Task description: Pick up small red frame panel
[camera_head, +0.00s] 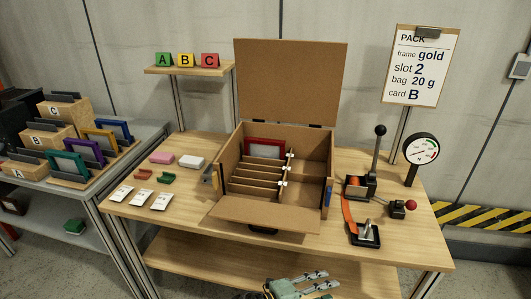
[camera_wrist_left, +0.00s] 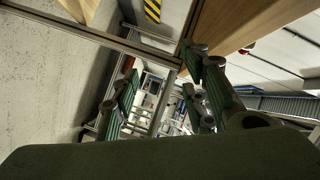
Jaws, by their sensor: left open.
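A small red frame panel (camera_head: 265,147) stands upright at the back left inside the open cardboard box (camera_head: 270,218), behind several dividers. Its lower part is hidden by the dividers. My left gripper (camera_head: 322,281) is at the bottom edge of the head view, in front of the workbench and well away from the panel. In the left wrist view its two fingers (camera_wrist_left: 162,105) are apart with nothing between them. The red panel does not show in the wrist view. My right gripper is not in view.
Green, purple, gold and blue frames (camera_head: 100,139) stand on the left table. Pink and white blocks (camera_head: 191,162) and cards (camera_head: 143,198) lie left of the box. A lever press (camera_head: 360,187) and gauge (camera_head: 420,149) stand right. The order sign (camera_head: 420,65) reads frame gold, slot 2.

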